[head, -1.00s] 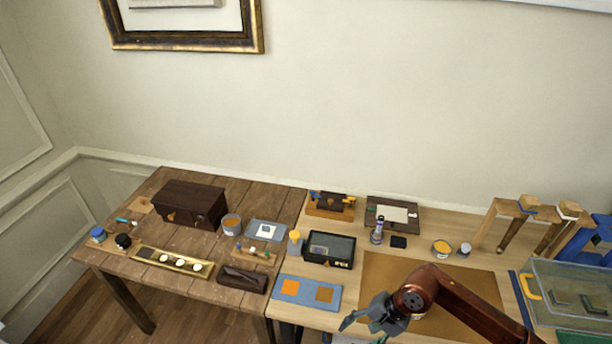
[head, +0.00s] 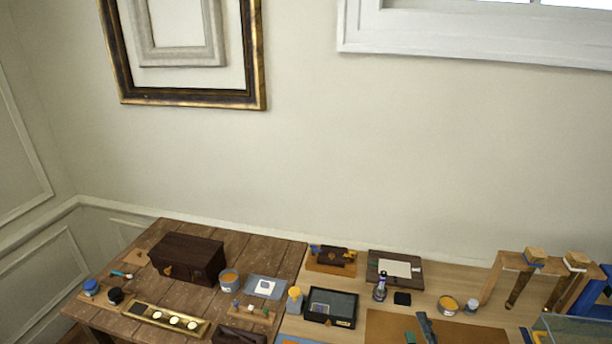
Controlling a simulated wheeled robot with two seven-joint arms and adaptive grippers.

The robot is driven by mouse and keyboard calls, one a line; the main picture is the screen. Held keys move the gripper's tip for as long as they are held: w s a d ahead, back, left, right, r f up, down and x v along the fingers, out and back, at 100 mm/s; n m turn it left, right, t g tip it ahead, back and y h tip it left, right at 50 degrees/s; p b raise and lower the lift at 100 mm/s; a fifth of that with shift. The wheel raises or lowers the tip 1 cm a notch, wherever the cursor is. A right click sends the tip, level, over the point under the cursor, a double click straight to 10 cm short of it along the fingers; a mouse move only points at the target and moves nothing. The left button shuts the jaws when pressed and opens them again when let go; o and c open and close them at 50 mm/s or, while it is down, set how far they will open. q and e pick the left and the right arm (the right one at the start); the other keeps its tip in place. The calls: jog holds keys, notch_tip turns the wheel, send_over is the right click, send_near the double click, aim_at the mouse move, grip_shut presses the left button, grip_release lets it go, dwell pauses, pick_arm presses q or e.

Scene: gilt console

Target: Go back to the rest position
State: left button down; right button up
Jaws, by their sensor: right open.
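Most of the right arm is below the picture. My left gripper is not in view.
A dark wooden chest (head: 188,258) stands on the left table. Wooden stands (head: 515,280) and a clear bin (head: 575,328) are at right.

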jog(key=s+d+f+m+g+h, duration=0.1)
jog(key=s+d+f+m+g, duration=0.15)
jog(key=f, duration=0.25)
jog(key=s+d+f+m+g+h, duration=0.2)
jog(key=s+d+f+m, duration=0.15)
jog(key=f, duration=0.25)
jog(key=s+f+m+g+y, duration=0.1)
jog(key=s+f+m+g, duration=0.4)
jog(key=s+f, duration=0.5)
jog(key=s+f+m+g+y, duration=0.1)
jog(key=s+f+m+g, duration=0.4)
jog(key=s+f, duration=0.5)
jog(key=s+a+f+g, duration=0.1)
jog(key=s+f, duration=0.1)
jog(key=f, duration=1.2)
jog(key=s+f, duration=0.2)
jog(key=f, duration=1.1)
jog(key=s+f+n+g+b, duration=0.1)
jog(key=s+f, duration=1.8)
jog(key=shift+s+f+y, duration=0.15)
jog(key=shift+f+y, duration=0.1)
jog(key=shift+y, duration=0.15)
jog(key=shift+g, duration=0.25)
